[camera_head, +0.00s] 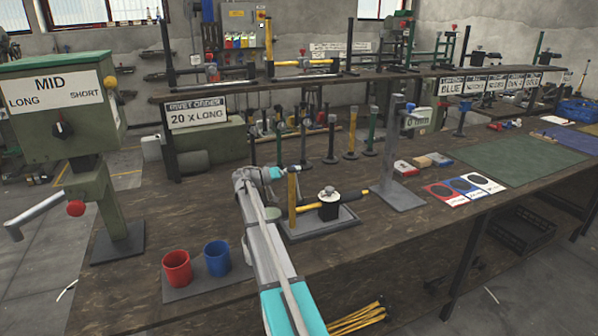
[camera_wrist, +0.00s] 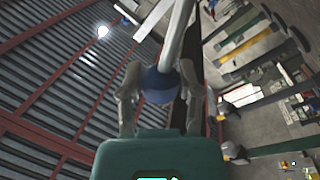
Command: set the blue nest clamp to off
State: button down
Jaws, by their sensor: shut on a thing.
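My gripper (camera_wrist: 160,90) is shut on a round dark blue knob (camera_wrist: 159,84) in the wrist view, with one finger on each side. A pale metal rod (camera_wrist: 177,38) runs up from the knob. I cannot tell the rest of the clamp or its setting from this view. In the head view my arm reaches over the bench to the teal wrist (camera_head: 262,174), beside an upright yellow post (camera_head: 292,192). The fingers and the blue knob are too small or hidden to make out there.
A black fixture with a yellow handle (camera_head: 329,204) sits on a plate right of my wrist. A red cup (camera_head: 177,268) and a blue cup (camera_head: 217,258) stand at the front left. A green press (camera_head: 60,105) stands far left. A shelf (camera_head: 330,80) runs behind.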

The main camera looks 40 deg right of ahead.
jog(key=shift+a+f, duration=0.1)
jog(key=shift+c, duration=2)
grip_release()
jog(key=shift+o, duration=0.6)
